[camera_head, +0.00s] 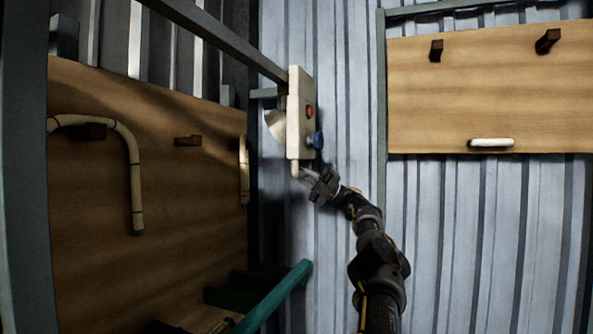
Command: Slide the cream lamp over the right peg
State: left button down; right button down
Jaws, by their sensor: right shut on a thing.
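My right gripper (308,176) is shut on a short cream curved piece (296,169) just below the pale box; whether this piece joins the box is unclear. No cream thing is plainly a lamp; a grey cone (274,125) sits beside the box. The right board (490,95) has a dark left peg (436,50) and a dark right peg (547,41), both bare. The left board (80,190) has a small dark peg (187,141), also bare. My left gripper is out of view.
A bent cream rod (133,170) hangs on the left board, with another cream piece (244,170) at its right edge. The pale box (299,112) has red and blue knobs. A cream roll (491,143) lies low on the right board. A green bar (272,300) stands below.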

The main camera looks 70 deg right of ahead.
jog(key=shift+d, duration=0.15)
dwell(0.3)
jog(key=c, duration=1.6)
grip_release()
